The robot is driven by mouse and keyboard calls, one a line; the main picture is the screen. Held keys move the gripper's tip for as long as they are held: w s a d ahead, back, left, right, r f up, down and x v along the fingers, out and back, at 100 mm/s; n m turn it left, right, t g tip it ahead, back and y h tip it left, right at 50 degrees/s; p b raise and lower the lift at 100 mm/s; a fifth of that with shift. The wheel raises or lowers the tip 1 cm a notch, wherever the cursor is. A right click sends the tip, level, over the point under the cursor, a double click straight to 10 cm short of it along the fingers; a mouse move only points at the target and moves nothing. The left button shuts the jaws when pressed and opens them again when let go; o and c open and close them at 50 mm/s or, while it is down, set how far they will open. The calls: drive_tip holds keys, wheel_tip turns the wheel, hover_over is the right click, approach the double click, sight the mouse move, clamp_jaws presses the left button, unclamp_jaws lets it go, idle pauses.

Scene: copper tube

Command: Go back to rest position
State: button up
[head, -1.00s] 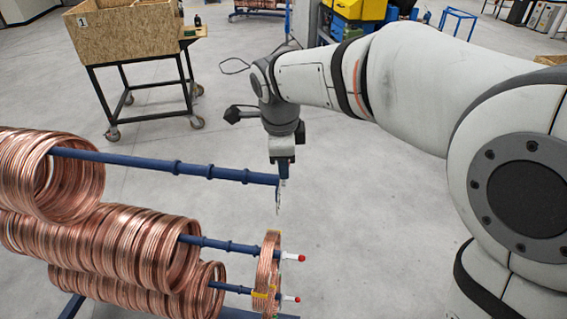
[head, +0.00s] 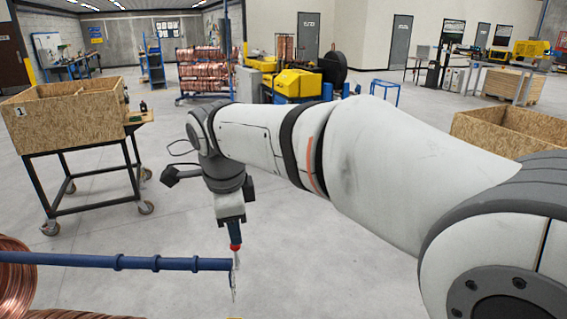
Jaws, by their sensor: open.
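My gripper (head: 235,272) hangs down from the wrist, near the middle of the head view. It is open, and I see nothing held in it. It is at the right end of the upper blue bar (head: 80,261) of the coil rack; I cannot tell whether they touch. A red tip shows just above the fingers. Copper tube coils (head: 14,285) sit on the rack at the lower left, mostly cut off by the picture edge.
A wheeled cart with a wooden box (head: 75,118) stands at the left. Another wooden box (head: 510,128) is at the right. Yellow machinery (head: 298,84) and a rack of copper coils (head: 203,75) stand at the back. The grey floor between is clear.

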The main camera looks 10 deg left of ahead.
drive_tip(key=d+f+n+b, duration=0.2)
drive_tip(key=d+f+n, duration=0.1)
drive_tip(key=d, duration=0.8)
drive_tip(key=s+d+f+n+b, duration=0.1)
drive_tip(key=s+d+f+n, duration=0.2)
drive_tip(key=d, duration=0.3)
drive_tip(key=s+d+f+n+b, duration=0.1)
drive_tip(key=s+d+f+n, duration=0.3)
drive_tip(key=d, duration=0.3)
drive_tip(key=s+d+f+n+t+b, duration=0.1)
drive_tip(key=s+d+f+n, duration=0.2)
drive_tip(key=s+d+f, duration=0.2)
drive_tip(key=shift+d+n+b, duration=0.35)
drive_tip(key=shift+d+n, duration=0.05)
drive_tip(key=shift+d, duration=0.6)
drive_tip(key=shift+c, duration=0.5)
